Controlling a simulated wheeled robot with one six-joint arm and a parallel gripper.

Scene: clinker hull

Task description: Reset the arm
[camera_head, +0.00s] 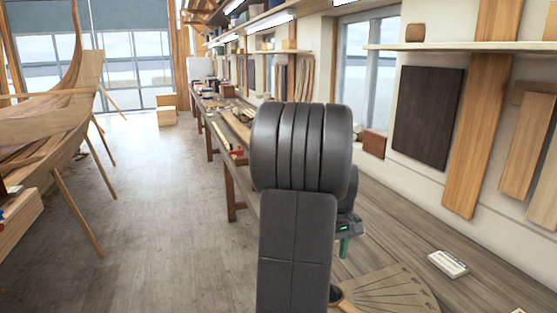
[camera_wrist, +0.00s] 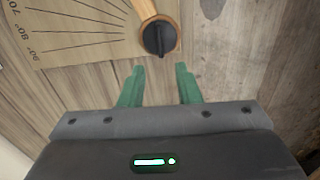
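My gripper (camera_wrist: 161,70) is open, its two green fingers apart with nothing between them. It also shows in the head view (camera_head: 344,247), mostly hidden behind my own dark arm. Just beyond the fingertips in the wrist view is a black knob (camera_wrist: 160,38) on the end of a wooden arm (camera_wrist: 144,7), which runs up out of the picture. Beside it lies a tan board (camera_wrist: 60,50) with black angle lines and degree numbers, some reading 70, 80 and 90. In the head view this fan-marked board (camera_head: 395,290) lies on the bench, partly hidden by my arm.
A small white labelled block (camera_head: 448,264) lies on the bench (camera_head: 400,227), right of the board. A wooden boat hull (camera_head: 40,140) on props is at left, with open floor (camera_head: 160,200) between.

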